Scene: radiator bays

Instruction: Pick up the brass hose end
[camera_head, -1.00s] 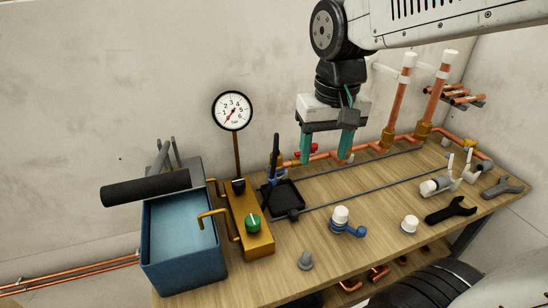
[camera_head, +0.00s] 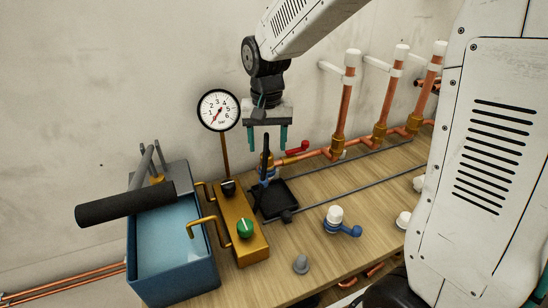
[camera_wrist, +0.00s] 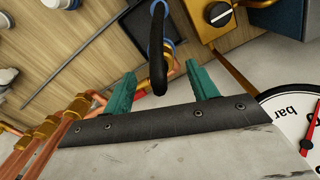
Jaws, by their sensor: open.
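A short black hose (camera_head: 266,146) stands upright at the black tray (camera_head: 283,200), with a brass-coloured part (camera_head: 263,161) and blue fittings low on it. I cannot clearly separate the brass hose end from the fittings around it. My gripper (camera_head: 267,145) points down above the tray, its teal fingers apart on either side of the hose top. Nothing appears gripped.
A brass pump block with a green knob (camera_head: 245,228) and a pressure gauge (camera_head: 218,110) stand left of the tray, beside a blue water tank (camera_head: 175,260). Copper pipes with a red valve handle (camera_head: 298,148) run behind. A blue-and-white valve (camera_head: 338,220) and grey cone (camera_head: 300,264) sit in front.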

